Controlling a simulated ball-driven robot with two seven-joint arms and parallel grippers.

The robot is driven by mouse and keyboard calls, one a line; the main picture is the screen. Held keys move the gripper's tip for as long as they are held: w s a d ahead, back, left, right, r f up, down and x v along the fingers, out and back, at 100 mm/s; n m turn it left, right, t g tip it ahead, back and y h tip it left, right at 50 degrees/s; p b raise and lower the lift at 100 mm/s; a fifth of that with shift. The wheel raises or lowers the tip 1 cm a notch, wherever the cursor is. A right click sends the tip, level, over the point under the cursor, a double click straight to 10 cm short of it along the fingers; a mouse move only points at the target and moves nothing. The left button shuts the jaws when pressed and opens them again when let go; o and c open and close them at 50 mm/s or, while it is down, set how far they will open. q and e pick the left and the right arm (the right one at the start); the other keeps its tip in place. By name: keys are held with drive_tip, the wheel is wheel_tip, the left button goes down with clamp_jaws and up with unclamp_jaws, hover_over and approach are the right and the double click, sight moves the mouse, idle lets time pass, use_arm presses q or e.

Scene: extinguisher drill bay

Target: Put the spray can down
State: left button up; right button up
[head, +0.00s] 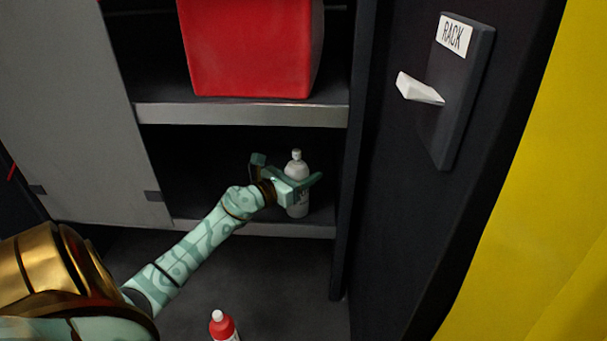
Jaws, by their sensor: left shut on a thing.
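A pale grey spray can (297,168) with a small light cap stands upright at the lower shelf (258,229) of the dark cabinet. My left gripper (293,185) is shut on the can's body, and its fingers hide part of the middle. The can's base is at the shelf's front part; I cannot tell whether it touches the shelf. My right gripper does not show.
A red box (250,48) sits on the shelf above (240,114). A red bottle with a white cap (222,325) stands low in front. A dark panel labelled RACK (462,90) with a white lever (419,89) is at the right. A grey door (75,110) is at the left.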

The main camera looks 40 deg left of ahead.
use_arm(q)
drive_tip(key=shift+f, duration=0.1)
drive_tip(key=o, duration=1.2)
drive_tip(key=shift+r, duration=0.3)
drive_tip(key=s+a, duration=0.1)
drive_tip(key=s, duration=1.1)
drive_tip(key=shift+f, duration=0.15)
